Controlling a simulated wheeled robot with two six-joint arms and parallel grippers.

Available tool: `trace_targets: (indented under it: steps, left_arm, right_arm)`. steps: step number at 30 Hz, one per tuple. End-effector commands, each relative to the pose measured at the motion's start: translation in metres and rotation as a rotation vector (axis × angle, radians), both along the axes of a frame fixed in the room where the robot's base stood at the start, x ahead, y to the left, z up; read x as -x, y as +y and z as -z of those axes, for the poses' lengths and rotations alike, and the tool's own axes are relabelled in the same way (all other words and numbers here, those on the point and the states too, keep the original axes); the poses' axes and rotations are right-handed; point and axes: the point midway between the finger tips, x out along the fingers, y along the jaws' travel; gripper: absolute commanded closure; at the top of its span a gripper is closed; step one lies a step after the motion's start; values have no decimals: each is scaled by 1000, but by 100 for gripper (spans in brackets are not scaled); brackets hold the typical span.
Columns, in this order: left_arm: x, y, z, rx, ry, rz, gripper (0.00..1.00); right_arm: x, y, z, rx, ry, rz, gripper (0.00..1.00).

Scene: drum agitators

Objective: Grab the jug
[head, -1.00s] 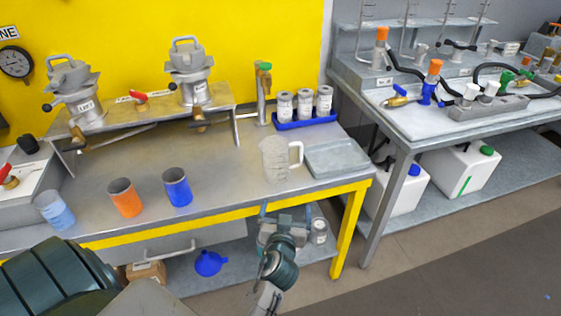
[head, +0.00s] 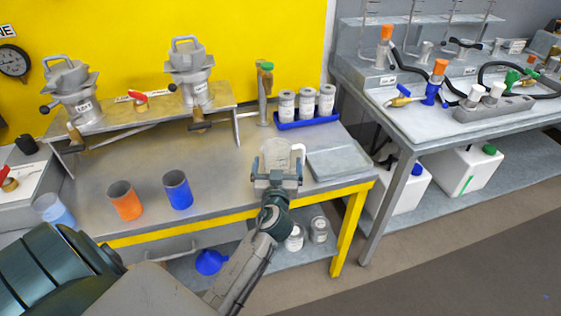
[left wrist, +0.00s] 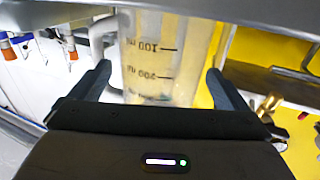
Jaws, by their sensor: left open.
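The jug (head: 275,153) is a clear measuring jug standing near the front edge of the steel bench, with its handle on the right in the head view. My left gripper (head: 277,176) is in front of it and hides its lower part. In the left wrist view the jug (left wrist: 160,50), with its printed scale, shows between the two spread fingers of the gripper (left wrist: 158,88). The gripper is open; whether a finger touches the jug I cannot tell. My right gripper is not in view.
A shallow grey tray (head: 338,165) is just right of the jug.

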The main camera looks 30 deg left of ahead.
Motion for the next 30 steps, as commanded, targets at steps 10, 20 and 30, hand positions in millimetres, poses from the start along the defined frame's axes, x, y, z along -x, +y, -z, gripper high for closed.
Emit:
trace_targets:
  steps: [10,20,30]
  left_arm:
    - [-21,14,1,1,1,1,4]
    - [-20,13,1,1,1,1,39]
    - [-20,13,0,1,1,1,53]
  right_arm:
    - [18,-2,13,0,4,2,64]
    - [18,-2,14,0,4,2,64]
    - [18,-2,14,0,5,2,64]
